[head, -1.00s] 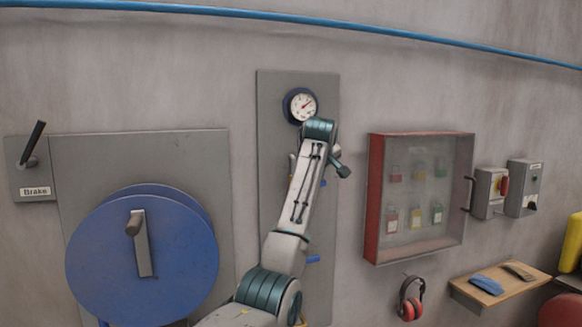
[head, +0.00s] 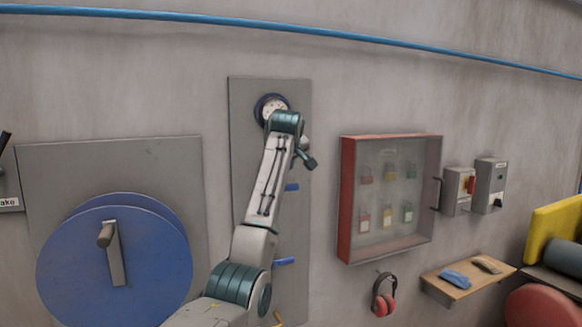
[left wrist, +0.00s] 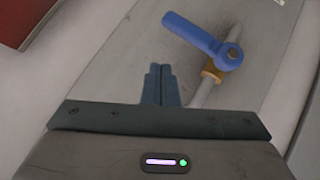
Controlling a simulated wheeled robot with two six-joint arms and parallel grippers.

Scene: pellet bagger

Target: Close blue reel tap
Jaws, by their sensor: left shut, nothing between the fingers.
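In the left wrist view a blue tap lever (left wrist: 192,34) sits on a thin pipe with a brass fitting (left wrist: 212,73). The lever points to the upper left, roughly crosswise to the pipe. My left gripper (left wrist: 161,72) is shut and empty, apart from the lever, below and left of it in the picture. In the head view two blue levers, an upper one (head: 291,187) and a lower one (head: 284,261), show at the right of my left arm on a grey panel (head: 241,150). My arm hides the left gripper there. My right gripper is not in view.
A gauge (head: 267,104) sits at the panel's top, partly covered by my wrist. A big blue reel (head: 75,260) with a crank is at the left. A red-sided lock cabinet (head: 347,200) and a shelf (head: 455,287) are at the right. Wall shows between panel and cabinet.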

